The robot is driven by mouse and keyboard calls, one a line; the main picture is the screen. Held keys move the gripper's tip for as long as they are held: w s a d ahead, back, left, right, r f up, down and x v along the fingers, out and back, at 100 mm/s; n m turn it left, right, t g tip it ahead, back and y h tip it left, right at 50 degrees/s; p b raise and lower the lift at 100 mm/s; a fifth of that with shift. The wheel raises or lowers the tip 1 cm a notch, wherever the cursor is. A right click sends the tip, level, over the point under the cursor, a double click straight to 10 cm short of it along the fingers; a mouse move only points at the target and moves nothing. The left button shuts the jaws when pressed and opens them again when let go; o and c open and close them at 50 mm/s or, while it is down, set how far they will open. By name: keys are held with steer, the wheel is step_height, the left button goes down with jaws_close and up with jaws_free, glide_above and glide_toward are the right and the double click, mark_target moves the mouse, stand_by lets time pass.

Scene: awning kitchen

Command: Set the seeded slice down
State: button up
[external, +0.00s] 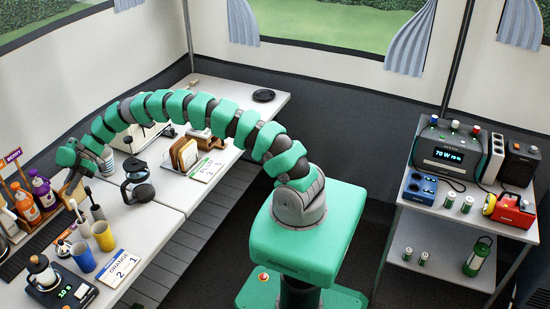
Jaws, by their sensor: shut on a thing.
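My gripper (72,184) is at the far left, at the end of my arched arm, low over the left part of the white table (135,225). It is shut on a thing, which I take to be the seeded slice. The slice is too small and too hidden by the gripper to make out its face or tilt. Brown slice-like pieces (184,152) stand upright in a holder near the table's middle, well away from my gripper.
Sauce bottles (42,190) in a wooden rack stand close to my gripper.

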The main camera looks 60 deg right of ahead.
mark_target(61, 197)
steer(key=shift+a+f+b, duration=0.2)
steer(key=shift+a+f, duration=0.05)
steer(key=shift+a, duration=0.95)
steer(key=shift+a+f+b, duration=0.2)
steer(key=shift+a+f, duration=0.05)
steer(key=shift+a, duration=0.9)
steer(key=shift+f, duration=0.2)
steer(key=shift+r, duration=0.1)
steer(key=o, duration=0.8)
